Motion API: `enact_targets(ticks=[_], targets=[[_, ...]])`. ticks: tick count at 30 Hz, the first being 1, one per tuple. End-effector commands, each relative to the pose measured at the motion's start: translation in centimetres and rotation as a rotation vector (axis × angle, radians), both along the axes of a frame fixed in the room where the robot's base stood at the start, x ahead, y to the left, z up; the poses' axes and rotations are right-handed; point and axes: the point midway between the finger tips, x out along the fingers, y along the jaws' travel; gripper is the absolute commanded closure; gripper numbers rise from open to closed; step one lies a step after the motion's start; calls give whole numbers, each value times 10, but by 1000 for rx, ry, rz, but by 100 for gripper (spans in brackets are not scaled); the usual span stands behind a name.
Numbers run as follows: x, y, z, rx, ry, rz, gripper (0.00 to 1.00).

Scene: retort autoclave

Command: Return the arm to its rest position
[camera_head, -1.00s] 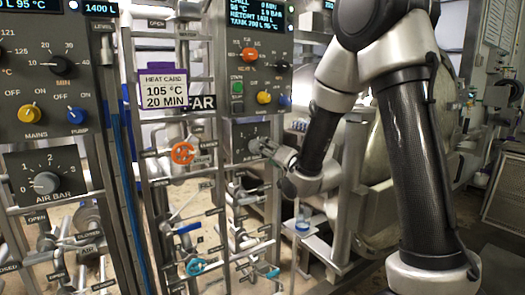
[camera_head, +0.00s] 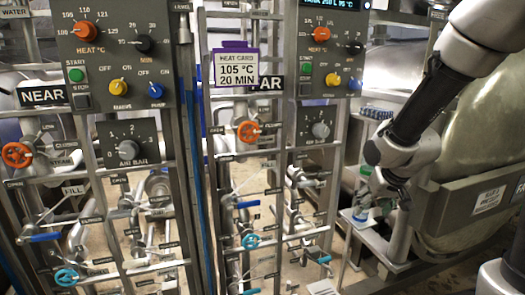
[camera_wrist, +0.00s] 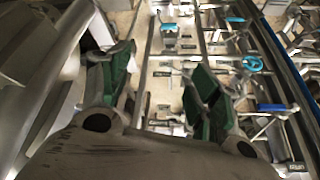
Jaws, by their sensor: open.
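My arm comes in from the upper right of the head view, bent down at the wrist. My gripper (camera_head: 382,203) hangs at the right of the FAR panel (camera_head: 325,90), apart from its knobs. In the wrist view, my gripper (camera_wrist: 158,82) is open, its two green-padded fingers spread with nothing held between them. Pipes and valve handles show past the fingers. The grey AIR BAR knob (camera_head: 321,130) of the FAR panel is clear of my gripper.
The NEAR panel (camera_head: 125,60) stands at left, with an orange valve wheel (camera_head: 17,155) below. A purple-edged heat card (camera_head: 236,69) hangs between the panels. The large rounded vessel (camera_head: 480,130) stands at right. A small container (camera_head: 361,212) is beside my gripper.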

Motion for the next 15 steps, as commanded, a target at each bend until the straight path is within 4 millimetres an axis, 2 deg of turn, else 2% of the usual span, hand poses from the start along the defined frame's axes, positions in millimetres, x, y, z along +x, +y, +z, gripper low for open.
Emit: enact_targets(ticks=[3, 6, 9, 12, 15], targets=[[-72, -20, 30, -66, 174, 52, 37], [-134, -32, 60, -84, 284, 87, 37], [-179, -38, 87, -78, 317, 94, 37], [-202, -41, 109, -66, 264, 73, 37], [-207, -44, 127, -61, 172, 52, 37]])
